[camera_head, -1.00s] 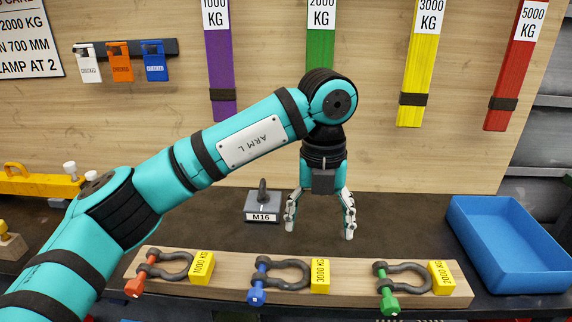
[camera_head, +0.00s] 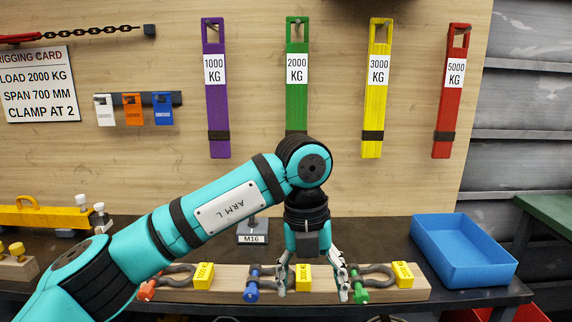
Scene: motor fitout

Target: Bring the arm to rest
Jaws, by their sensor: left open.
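My left arm, teal with black bands and marked "ARM L", comes in from the lower left and bends down at its black joint. My left gripper (camera_head: 312,293) points down with its two silver fingers apart, and nothing is held in it. In the picture its fingers overlap the wooden board (camera_head: 325,294) and stand on either side of the yellow 3000 KG tag (camera_head: 304,280). I cannot tell how high the tips are above the board. The left finger covers part of the blue-pinned shackle (camera_head: 252,291); the right one is close by the green-pinned shackle (camera_head: 360,293). My right gripper is out of view.
An orange-pinned shackle (camera_head: 146,290) lies at the board's left. An M16 block (camera_head: 252,239) stands behind. A blue tray (camera_head: 462,248) is at right. Purple (camera_head: 217,120), green (camera_head: 297,110), yellow (camera_head: 372,120) and red (camera_head: 447,120) slings hang on the wall.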

